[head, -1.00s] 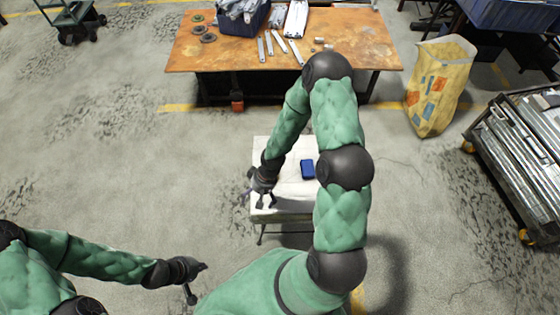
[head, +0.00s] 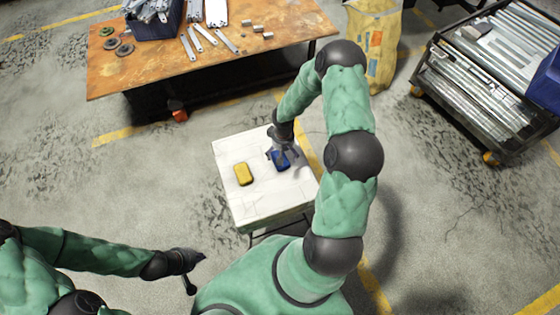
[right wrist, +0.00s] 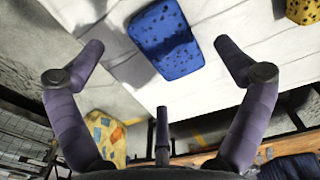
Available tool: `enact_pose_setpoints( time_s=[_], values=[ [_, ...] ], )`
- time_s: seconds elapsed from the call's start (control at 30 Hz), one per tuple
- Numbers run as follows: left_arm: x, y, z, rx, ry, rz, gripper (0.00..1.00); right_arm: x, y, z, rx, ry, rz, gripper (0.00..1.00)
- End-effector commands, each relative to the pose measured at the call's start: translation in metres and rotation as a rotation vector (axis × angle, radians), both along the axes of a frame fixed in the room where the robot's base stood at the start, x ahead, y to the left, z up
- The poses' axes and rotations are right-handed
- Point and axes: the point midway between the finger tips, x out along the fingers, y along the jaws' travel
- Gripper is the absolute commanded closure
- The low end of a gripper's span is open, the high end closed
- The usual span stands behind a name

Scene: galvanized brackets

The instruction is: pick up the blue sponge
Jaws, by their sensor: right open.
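The blue sponge (head: 279,161) lies on a small white-topped table (head: 257,206), partly covered by my right gripper (head: 281,154) in the head view. In the right wrist view, the speckled blue sponge (right wrist: 165,40) shows between the spread fingers of my right gripper (right wrist: 158,48), with gaps on both sides. The right gripper is open and empty, close above the sponge. My left gripper (head: 197,272) is at the lower left, away from the table, with its fingers spread and nothing seen in them.
A yellow sponge (head: 242,174) lies left of the blue one; it also shows in the right wrist view (right wrist: 303,10). Behind are an orange workbench (head: 270,45) with metal parts, a yellow bag (head: 376,45) and a cart of metal bars (head: 480,95). Floor left of the table is clear.

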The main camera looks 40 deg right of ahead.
Motion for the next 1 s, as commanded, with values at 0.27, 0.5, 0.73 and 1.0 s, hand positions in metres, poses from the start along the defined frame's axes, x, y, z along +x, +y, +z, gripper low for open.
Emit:
enact_pose_setpoints(
  time_s=[0.27,0.5,0.73,1.0],
  values=[
    [0.0,0.0,-0.021,0.0,-0.001,0.0,1.0,0.003,-0.003,-0.037,0.001,0.001,-0.001,0.0],
    [0.0,0.0,-0.025,0.0,-0.001,0.0,1.0,0.003,-0.003,-0.049,0.001,-0.001,-0.002,0.0],
    [0.0,0.0,-0.025,0.0,-0.001,0.0,1.0,0.003,-0.003,-0.048,0.001,-0.001,-0.001,0.31],
    [0.0,0.0,-0.025,0.0,-0.001,0.0,1.0,0.003,-0.003,-0.048,0.001,0.0,-0.001,0.49]
  ],
)
